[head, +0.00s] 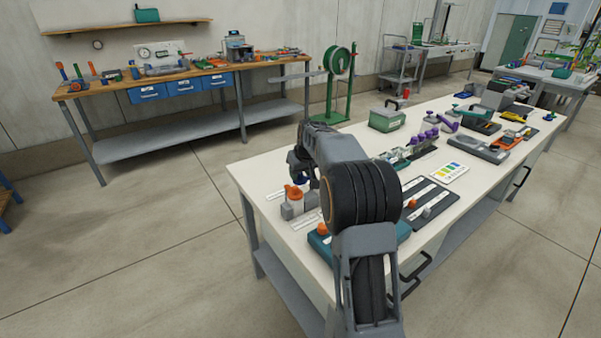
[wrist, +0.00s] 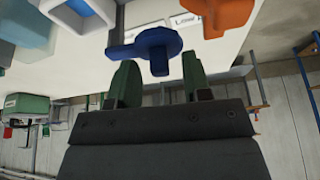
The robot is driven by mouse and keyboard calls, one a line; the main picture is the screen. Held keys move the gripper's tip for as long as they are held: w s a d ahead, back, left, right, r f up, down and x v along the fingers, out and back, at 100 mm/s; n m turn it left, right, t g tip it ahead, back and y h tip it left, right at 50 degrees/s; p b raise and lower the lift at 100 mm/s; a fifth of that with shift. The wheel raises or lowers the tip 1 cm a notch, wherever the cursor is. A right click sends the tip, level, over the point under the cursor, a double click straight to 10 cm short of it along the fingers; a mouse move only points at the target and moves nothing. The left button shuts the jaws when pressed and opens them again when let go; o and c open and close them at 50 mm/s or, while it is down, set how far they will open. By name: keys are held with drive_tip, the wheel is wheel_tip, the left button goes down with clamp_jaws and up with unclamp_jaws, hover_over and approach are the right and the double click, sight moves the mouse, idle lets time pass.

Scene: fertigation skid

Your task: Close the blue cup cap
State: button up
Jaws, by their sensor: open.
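The blue cap (wrist: 150,48), a flat rounded piece with a tab to one side and a short stub, shows in the wrist view just beyond my fingertips. My gripper (wrist: 158,72) is open, with a green-padded finger on either side of the stub. I see no clear contact. In the head view my arm hides most of the cup, and my gripper (head: 301,168) is over the near left end of the table.
An orange-capped cup (head: 293,194) stands close by on the white table (head: 262,166); orange also shows in the wrist view. A teal box with an orange knob (head: 321,238) is near the front edge. Several tools and trays fill the table further right.

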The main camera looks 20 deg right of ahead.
drive_tip(key=shift+c, duration=0.3)
clamp_jaws()
